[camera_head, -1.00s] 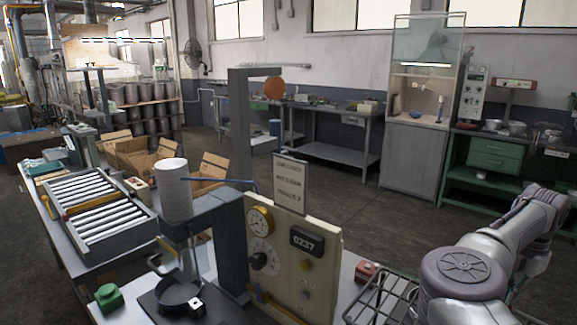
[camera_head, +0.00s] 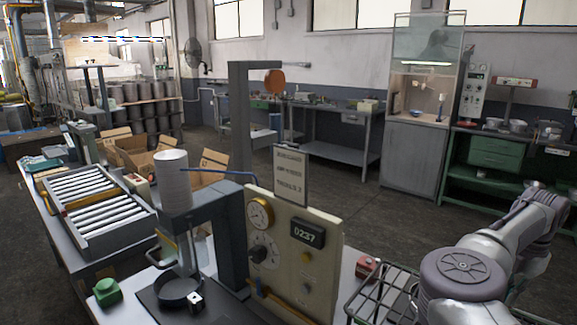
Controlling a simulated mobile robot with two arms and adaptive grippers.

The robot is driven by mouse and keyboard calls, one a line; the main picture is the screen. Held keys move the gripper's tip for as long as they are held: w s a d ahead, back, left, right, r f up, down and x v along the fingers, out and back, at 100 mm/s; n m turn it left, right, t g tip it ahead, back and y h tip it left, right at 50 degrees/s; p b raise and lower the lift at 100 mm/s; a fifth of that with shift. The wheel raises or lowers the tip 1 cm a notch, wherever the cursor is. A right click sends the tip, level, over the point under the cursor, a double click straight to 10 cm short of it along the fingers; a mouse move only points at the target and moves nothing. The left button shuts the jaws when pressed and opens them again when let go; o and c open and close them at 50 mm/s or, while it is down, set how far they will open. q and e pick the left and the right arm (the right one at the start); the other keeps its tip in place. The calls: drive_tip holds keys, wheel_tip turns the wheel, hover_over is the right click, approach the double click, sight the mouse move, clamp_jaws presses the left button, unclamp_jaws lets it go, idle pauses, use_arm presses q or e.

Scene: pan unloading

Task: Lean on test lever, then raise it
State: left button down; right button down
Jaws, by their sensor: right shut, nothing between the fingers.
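The test stand has a beige control panel (camera_head: 290,262) with dials and a display reading 0237. A thin blue lever (camera_head: 225,172) sticks out leftward from the stand, passing by the white stacked cylinder (camera_head: 173,182). It looks nearly level, sloping slightly down to the right. A dark pan (camera_head: 180,291) sits on the black base plate below the cylinder. My right arm comes in at the lower right, well apart from the lever. The fingers of my right gripper cannot be made out. My left gripper does not show.
A roller tray (camera_head: 100,212) lies on the bench to the left. A green button box (camera_head: 107,292) stands at the front, a red one (camera_head: 367,268) right of the panel. A wire basket (camera_head: 385,290) is beside my right arm. The floor behind is open.

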drive_tip(key=shift+f, duration=0.15)
drive_tip(key=shift+s+f+b, duration=0.1)
drive_tip(key=shift+f+b, duration=0.1)
drive_tip(key=shift+b, duration=0.15)
idle(0.5)
drive_tip(key=shift+f+b, duration=0.15)
drive_tip(key=shift+b, duration=0.25)
idle(0.5)
drive_tip(key=shift+r+p, duration=1.65)
drive_tip(key=shift+r, duration=2.05)
